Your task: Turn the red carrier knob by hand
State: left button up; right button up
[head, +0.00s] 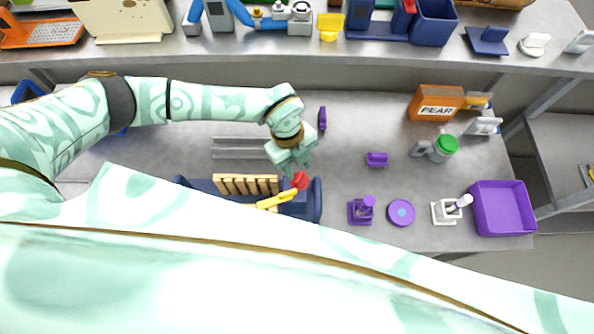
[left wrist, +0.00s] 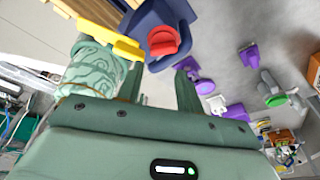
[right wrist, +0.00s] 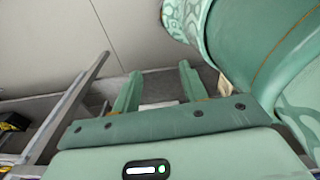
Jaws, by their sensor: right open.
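The red carrier knob (head: 300,180) sits at the right end of the dark blue carrier (head: 316,200) on the grey table. My left gripper (head: 296,168) is right by the knob, pointing down at it. In the left wrist view the red knob (left wrist: 164,40) shows just beyond the fingertips of the left gripper (left wrist: 160,80), which are apart. I cannot tell whether they touch the knob. A yellow lever (head: 277,199) lies beside the knob; it also shows in the left wrist view (left wrist: 110,40). My right gripper (right wrist: 158,85) is open and empty.
Tan slats (head: 246,184) stand in the carrier. A purple stand (head: 361,210), a purple disc (head: 401,212) and a purple bin (head: 502,208) stand to the right. An orange PEAR box (head: 436,103) is behind. A shelf (head: 250,48) runs along the back.

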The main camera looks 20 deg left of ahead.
pick_arm(q)
jog(key=shift+d+n, duration=0.1)
jog(key=shift+n, duration=0.5)
jog(key=shift+d, duration=0.2)
jog(key=shift+w+d+f+m+b, duration=0.15)
jog(key=shift+m+b, duration=0.45)
jog(key=shift+b, duration=0.5)
jog(key=m+g+y+b, duration=0.1)
jog(key=m+b, duration=0.3)
jog(key=m, duration=0.2)
jog(key=m+y+b, duration=0.1)
jog(key=m, duration=0.2)
jog(key=m+y+b, duration=0.1)
jog(key=m+b, duration=0.1)
jog(key=m, duration=0.1)
jog(key=shift+m, duration=0.3)
notch_tip(320, 180, down, 3)
jog(key=shift+r+m+b, duration=0.1)
jog(key=shift+m+b, duration=0.2)
jog(key=shift+b, duration=0.6)
jog(key=shift+w+b+x, duration=0.2)
jog(key=shift+b+x, duration=0.4)
jog(key=shift+x, duration=0.45)
pick_arm(e)
notch_tip(320, 180, down, 12)
jog(key=d, duration=0.1)
jog(key=shift+s+f, duration=0.2)
jog(key=shift+s, duration=0.1)
